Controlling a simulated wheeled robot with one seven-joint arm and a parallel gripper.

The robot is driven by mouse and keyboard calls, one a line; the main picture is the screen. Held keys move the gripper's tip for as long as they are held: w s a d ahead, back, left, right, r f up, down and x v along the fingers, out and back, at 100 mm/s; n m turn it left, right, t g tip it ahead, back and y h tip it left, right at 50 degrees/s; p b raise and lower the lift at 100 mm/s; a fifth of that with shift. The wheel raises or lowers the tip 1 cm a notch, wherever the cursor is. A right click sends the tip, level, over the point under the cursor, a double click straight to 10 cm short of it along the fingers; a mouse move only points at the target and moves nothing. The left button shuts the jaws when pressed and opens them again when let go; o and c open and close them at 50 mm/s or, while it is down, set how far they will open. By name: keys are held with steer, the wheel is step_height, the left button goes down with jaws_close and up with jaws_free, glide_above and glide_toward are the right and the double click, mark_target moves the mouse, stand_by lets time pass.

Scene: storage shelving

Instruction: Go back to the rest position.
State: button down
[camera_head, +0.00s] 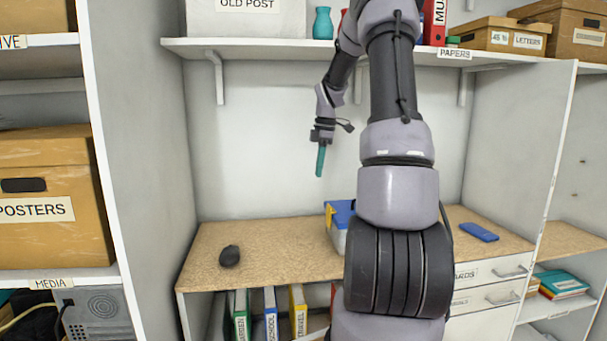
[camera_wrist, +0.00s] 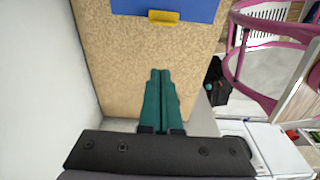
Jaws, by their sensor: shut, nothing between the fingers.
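My gripper (camera_head: 320,160) hangs in the air above the wooden desk top (camera_head: 285,240), in front of the pale back wall of the alcove. Its teal fingers point down in the head view. In the wrist view my gripper (camera_wrist: 161,72) shows its two teal fingers side by side and touching, with nothing between them. My arm crosses the middle of the head view and hides part of the desk and shelf.
A blue-lidded box with a yellow latch (camera_head: 340,212) stands on the desk, partly behind my arm. A dark mouse-like object (camera_head: 229,256) lies left; a flat blue item (camera_head: 479,232) lies right. A shelf (camera_head: 270,46) with boxes runs above. A pink chair frame (camera_wrist: 245,80) shows in the wrist view.

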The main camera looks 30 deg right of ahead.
steer(key=s+a+r+m+t+h, duration=0.1)
steer(key=s+a+r+m+t, duration=0.2)
steer(key=s+a+r+m, duration=0.8)
steer(key=s+a+r+m+t, duration=0.1)
steer(key=s+a+m+t, duration=0.1)
steer(key=s+a+m, duration=0.2)
steer(key=s+a+r+m+t+y, duration=0.1)
steer(key=s+a+m, duration=0.3)
steer(key=s, duration=0.7)
steer(key=shift+a+r+t+y, duration=0.3)
steer(key=shift+a+r+t, duration=0.1)
steer(key=shift+a, duration=0.4)
steer(key=shift+s+d, duration=0.1)
steer(key=shift+s, duration=0.05)
